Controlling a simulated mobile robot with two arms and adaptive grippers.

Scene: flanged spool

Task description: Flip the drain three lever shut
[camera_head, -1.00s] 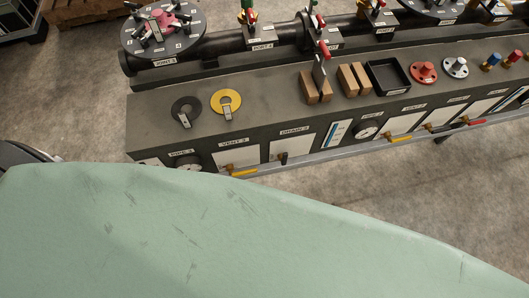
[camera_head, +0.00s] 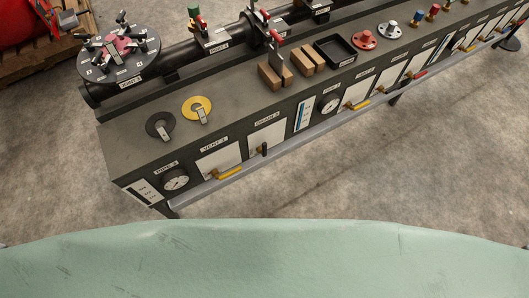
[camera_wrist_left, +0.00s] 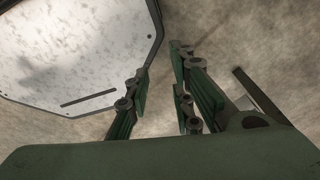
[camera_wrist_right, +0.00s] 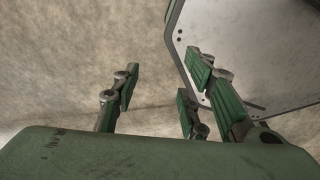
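A label that appears to read DRAIN 3 (camera_head: 267,122) is on the front of the long dark bench, above a white panel (camera_head: 267,137). Below it a small dark lever (camera_head: 264,149) stands roughly upright, across the rail line. A yellow lever (camera_head: 229,174) under the neighbouring VENT label (camera_head: 214,143) lies along the rail. My left gripper (camera_wrist_left: 162,82) is open and empty in the left wrist view, over bare floor. My right gripper (camera_wrist_right: 157,88) is open and empty in the right wrist view. Neither gripper shows in the head view.
A gauge (camera_head: 175,179) sits at the bench's near left end. A grey rail (camera_head: 285,146) runs along the front, with more yellow and red levers further right. Rings, wooden blocks (camera_head: 275,76) and a black tray (camera_head: 335,49) stand on top. Concrete floor (camera_head: 350,180) before the bench is clear.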

